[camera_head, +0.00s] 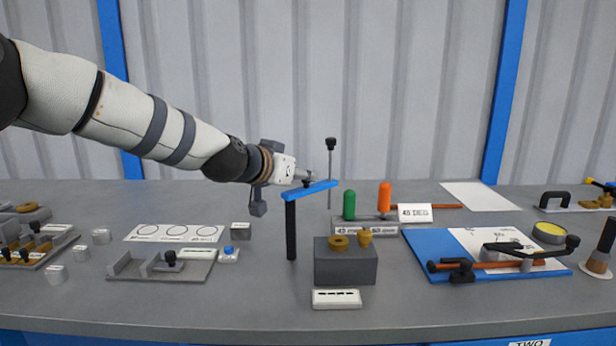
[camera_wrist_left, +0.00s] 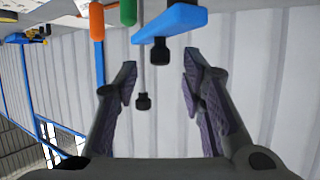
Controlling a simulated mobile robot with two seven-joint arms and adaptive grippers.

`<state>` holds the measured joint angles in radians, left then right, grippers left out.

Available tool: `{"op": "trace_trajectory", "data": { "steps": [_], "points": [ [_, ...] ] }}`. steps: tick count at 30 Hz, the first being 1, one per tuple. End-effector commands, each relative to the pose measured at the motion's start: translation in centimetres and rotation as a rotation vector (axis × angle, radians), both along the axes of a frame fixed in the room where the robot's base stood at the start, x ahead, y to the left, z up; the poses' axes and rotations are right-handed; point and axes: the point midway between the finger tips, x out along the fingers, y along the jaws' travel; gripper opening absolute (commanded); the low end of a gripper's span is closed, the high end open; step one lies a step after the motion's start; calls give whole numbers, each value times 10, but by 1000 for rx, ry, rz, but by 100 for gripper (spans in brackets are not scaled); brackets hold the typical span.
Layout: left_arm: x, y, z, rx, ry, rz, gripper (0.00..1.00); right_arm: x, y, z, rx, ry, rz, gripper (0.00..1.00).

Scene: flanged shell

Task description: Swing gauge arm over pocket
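The blue gauge arm (camera_head: 311,190) lies level on top of a black post (camera_head: 291,230). A thin upright rod with a black knob (camera_head: 331,143) stands at its right end. Below right is a grey block (camera_head: 345,268) with two brass-coloured pieces on top; I cannot make out a pocket. My left gripper (camera_head: 304,176) is at the blue arm, seen from the side. In the left wrist view its fingers (camera_wrist_left: 160,72) are spread apart, with the blue arm (camera_wrist_left: 170,24) and its small black knob (camera_wrist_left: 159,50) ahead between them; contact is unclear. My right gripper is not in view.
Green (camera_head: 349,205) and orange (camera_head: 385,198) handles stand behind the block. A white label (camera_head: 336,299) lies in front of it. A blue board (camera_head: 425,255) with tools is at right. A grey fixture (camera_head: 160,268) and small parts are at left.

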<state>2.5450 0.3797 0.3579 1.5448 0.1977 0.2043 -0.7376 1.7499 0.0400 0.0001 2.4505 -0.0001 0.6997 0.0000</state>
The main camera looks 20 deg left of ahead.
Motion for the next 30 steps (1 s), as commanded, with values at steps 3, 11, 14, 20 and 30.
{"op": "trace_trajectory", "data": {
  "steps": [3,11,14,20,30],
  "points": [
    [24,-5,-21,1,14,0,37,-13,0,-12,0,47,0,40],
    [39,-9,-20,0,4,0,37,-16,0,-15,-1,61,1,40],
    [39,-9,-18,0,2,0,37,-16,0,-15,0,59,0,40],
    [39,-9,-18,0,2,0,8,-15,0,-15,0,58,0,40],
    [40,-9,-21,-4,7,-4,0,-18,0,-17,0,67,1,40]
  ]
}}
